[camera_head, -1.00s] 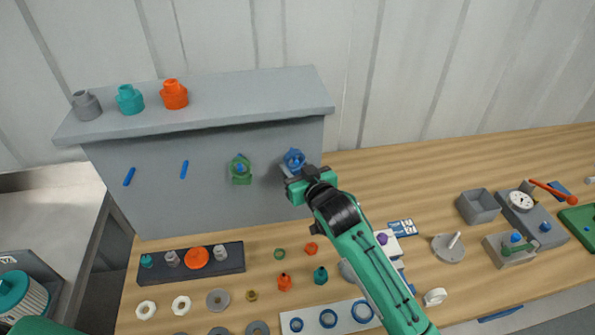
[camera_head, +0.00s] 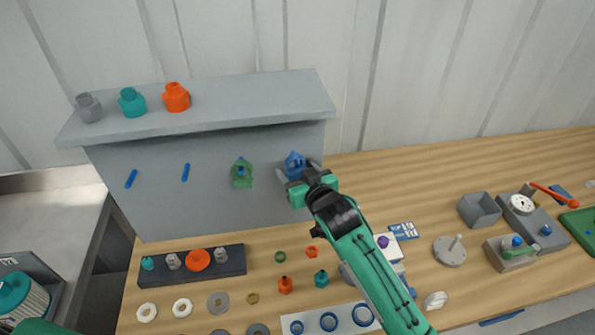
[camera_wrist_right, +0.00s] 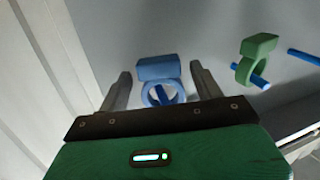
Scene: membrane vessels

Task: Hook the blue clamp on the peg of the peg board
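The blue clamp (camera_head: 295,164) is at the right part of the grey peg board (camera_head: 140,212). In the right wrist view the clamp (camera_wrist_right: 158,69) has its ring around a blue peg (camera_wrist_right: 162,94), and the peg shows through the ring. My right gripper (camera_head: 298,172) is in front of the clamp. Its fingers (camera_wrist_right: 162,88) are spread on either side of the clamp with gaps, touching neither side. My left gripper is not in view.
A green clamp (camera_head: 242,174) hangs on the neighbouring peg; two blue pegs (camera_head: 131,178) (camera_head: 185,172) further left are bare. Grey, teal and orange vessels (camera_head: 176,97) stand on the board's top. Rings and small parts lie on the wooden table (camera_head: 400,175) below.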

